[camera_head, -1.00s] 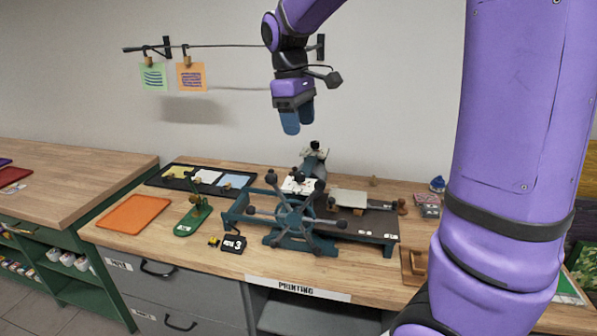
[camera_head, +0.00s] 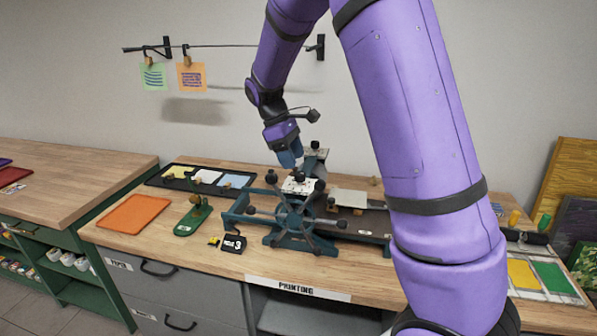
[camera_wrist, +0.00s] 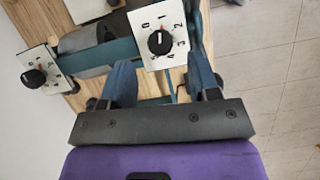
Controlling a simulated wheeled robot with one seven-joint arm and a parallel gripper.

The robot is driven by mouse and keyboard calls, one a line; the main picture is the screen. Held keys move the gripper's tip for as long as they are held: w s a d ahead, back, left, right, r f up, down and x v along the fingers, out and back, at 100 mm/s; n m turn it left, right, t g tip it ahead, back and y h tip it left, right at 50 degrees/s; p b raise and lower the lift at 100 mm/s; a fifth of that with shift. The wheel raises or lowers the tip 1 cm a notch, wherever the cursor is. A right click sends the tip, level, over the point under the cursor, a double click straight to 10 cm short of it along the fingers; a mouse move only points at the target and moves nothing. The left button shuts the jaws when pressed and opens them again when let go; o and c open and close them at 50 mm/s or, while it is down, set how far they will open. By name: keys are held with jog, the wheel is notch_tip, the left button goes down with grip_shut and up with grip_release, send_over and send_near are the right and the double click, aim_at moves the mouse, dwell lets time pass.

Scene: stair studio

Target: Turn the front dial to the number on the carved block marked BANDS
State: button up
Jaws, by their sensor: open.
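The front dial (camera_head: 299,186) is a black knob on a white plate on the blue-green press. In the wrist view the front dial (camera_wrist: 160,42) shows printed numbers including 0 to 4. My gripper (camera_head: 291,161) points down just above the press. In the wrist view its blue fingers (camera_wrist: 162,80) are open and apart, with the dial showing between and beyond them. A dark block (camera_head: 234,243) with a white 3 lies on the bench front; its small label is too small to read.
A second dial (camera_wrist: 35,77) stands on the back part of the press. The spoked wheel (camera_head: 296,215) is in front of the dials. A green-based tool (camera_head: 193,219) and an orange sheet (camera_head: 134,214) lie left. Cards (camera_head: 191,76) hang on the wall rail.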

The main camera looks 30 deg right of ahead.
aim_at(299, 173)
jog(key=shift+x, duration=2.35)
jog(key=c, duration=0.9)
